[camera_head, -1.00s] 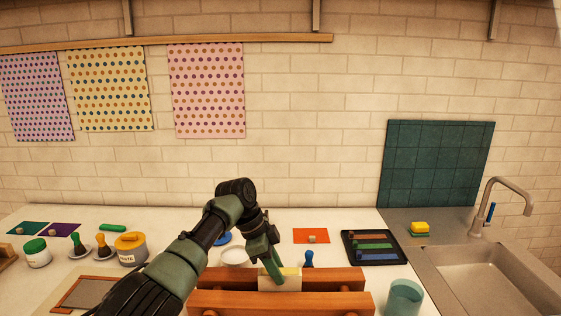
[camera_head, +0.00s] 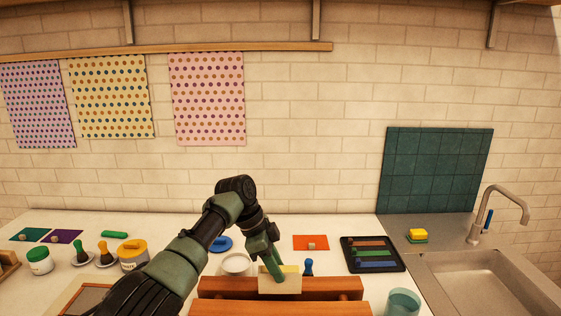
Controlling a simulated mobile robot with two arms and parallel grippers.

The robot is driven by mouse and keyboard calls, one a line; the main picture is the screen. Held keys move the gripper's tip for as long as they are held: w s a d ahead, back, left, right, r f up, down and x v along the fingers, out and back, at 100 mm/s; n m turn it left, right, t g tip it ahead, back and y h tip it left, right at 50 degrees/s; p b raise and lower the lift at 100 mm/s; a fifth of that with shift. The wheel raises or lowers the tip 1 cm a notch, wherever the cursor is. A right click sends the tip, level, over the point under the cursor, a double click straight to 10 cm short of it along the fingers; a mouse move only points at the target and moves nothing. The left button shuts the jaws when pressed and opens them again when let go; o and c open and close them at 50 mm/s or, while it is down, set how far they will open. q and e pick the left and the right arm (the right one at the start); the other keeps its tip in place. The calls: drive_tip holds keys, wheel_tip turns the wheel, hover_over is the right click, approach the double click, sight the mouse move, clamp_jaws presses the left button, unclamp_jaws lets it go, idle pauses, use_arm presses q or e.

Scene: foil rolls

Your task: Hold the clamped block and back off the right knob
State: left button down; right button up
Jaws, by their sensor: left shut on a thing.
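The wooden clamp (camera_head: 330,285) stands at the front of the counter, with two parallel wooden bars running left to right. The front bar (camera_head: 235,308) is cut by the bottom of the picture. A pale cream block (camera_head: 289,286) sits upright at the bars, rising above the rear one. My left gripper (camera_head: 275,272) reaches down from above, shut on the block's upper part; its green finger covers part of the block. A small round part (camera_head: 343,297) shows between the bars at right. The right knob's handle cannot be made out. My right gripper is out of view.
A teal cup (camera_head: 403,302) stands right of the clamp. A dark tray of coloured strips (camera_head: 374,241) lies behind it, near the sink (camera_head: 485,285). A white bowl (camera_head: 236,263) and a blue-topped peg (camera_head: 308,267) are close behind the clamp.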

use_arm(q)
drive_tip(key=shift+r+p, duration=1.05)
drive_tip(key=shift+r, duration=0.4)
